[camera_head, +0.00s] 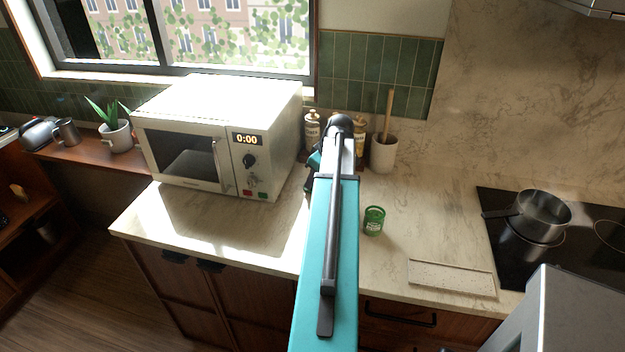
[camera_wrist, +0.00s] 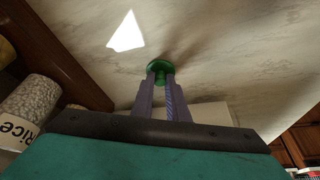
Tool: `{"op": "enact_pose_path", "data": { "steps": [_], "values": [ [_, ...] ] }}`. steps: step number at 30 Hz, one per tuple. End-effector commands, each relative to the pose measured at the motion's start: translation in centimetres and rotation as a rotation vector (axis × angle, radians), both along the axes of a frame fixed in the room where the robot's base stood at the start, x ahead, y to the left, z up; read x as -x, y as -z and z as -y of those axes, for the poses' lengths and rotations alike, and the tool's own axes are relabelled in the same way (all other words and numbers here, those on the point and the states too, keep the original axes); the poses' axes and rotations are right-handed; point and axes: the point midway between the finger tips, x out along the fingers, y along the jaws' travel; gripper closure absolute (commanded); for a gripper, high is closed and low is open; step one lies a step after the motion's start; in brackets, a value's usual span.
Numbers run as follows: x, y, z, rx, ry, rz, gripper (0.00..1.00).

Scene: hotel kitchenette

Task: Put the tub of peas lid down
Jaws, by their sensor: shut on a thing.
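The tub of peas (camera_head: 373,221) is green with a pale label and stands upright on the counter, right of my arm in the head view. Its top looks open, with a dark inside. In the wrist view my gripper (camera_wrist: 162,82) is shut on a round green lid (camera_wrist: 159,65), held at the fingertips by a narrow middle part. The pale marbled counter lies beyond the lid; I cannot tell whether they touch. In the head view my arm hides the fingers and the lid.
A microwave (camera_head: 212,135) stands left on the counter (camera_head: 430,215). Bottles (camera_head: 312,130) and a utensil crock (camera_head: 384,153) stand at the back. A pale board (camera_head: 451,277) lies front right, near a pot (camera_head: 541,214) on the hob. A rice jar (camera_wrist: 30,100) shows in the wrist view.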

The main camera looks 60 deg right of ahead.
Motion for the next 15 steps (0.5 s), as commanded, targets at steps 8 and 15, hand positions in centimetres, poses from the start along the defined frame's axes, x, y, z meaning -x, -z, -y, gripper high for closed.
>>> {"op": "enact_pose_path", "data": {
  "steps": [8, 15],
  "values": [
    [0.01, 0.33, 0.02, 0.0, 0.0, 0.0, 0.85],
    [0.02, 0.25, 0.02, 0.0, 0.0, 0.0, 0.68]
  ]
}}
